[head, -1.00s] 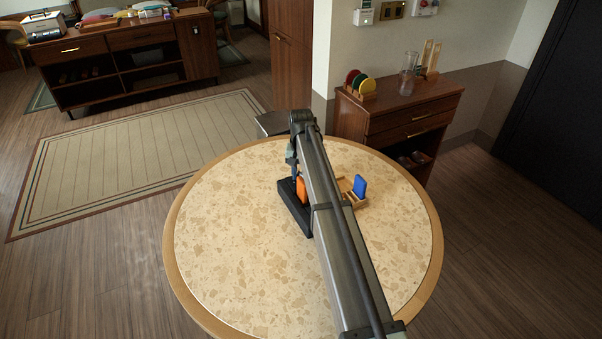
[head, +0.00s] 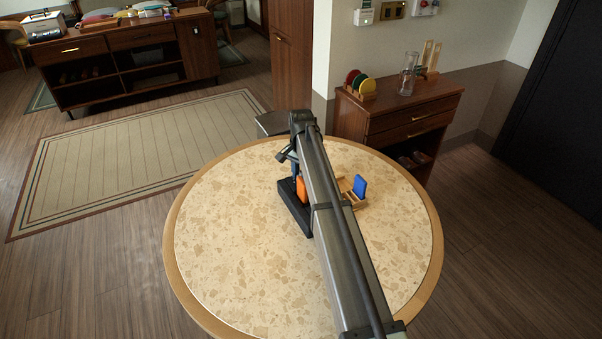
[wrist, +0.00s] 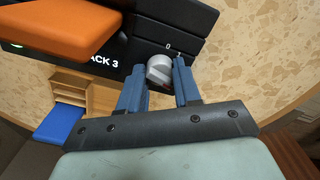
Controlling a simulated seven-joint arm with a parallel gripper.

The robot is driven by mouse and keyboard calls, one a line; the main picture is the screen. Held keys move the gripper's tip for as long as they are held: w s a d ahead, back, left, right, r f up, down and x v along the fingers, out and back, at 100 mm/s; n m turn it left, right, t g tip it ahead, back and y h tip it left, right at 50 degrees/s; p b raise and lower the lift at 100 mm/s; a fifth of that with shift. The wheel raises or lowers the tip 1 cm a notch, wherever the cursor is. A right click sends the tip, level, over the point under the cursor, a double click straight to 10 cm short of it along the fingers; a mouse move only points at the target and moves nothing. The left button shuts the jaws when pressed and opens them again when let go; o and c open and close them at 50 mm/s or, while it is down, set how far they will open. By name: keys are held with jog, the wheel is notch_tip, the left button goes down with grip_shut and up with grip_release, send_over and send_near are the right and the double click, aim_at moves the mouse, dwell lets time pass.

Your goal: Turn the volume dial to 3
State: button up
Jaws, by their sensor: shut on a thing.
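The black device (head: 292,211) stands on the round table, partly hidden under my arm in the head view. In the wrist view, its black face (wrist: 188,22) carries a silver-grey round dial (wrist: 158,68). A white "0" and another small mark are printed beside the dial, and a lit display (wrist: 103,62) reads "ACK 3", its left part hidden. My gripper (wrist: 158,78) has its two blue fingers on either side of the dial, shut on it. A dark red mark shows low on the dial; which number it points to cannot be told. In the head view the dial is hidden.
An orange slab (head: 302,190) stands in the device and covers part of its face in the wrist view. A wooden rack (head: 350,197) with a blue slab (head: 360,187) stands to the right. The front of the round table (head: 240,270) is clear.

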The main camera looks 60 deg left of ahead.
jog(key=shift+a, duration=0.1)
jog(key=o, duration=1.1)
jog(key=shift+c, duration=0.2)
notch_tip(320, 180, up, 14)
jog(key=shift+f, duration=0.1)
dwell(0.4)
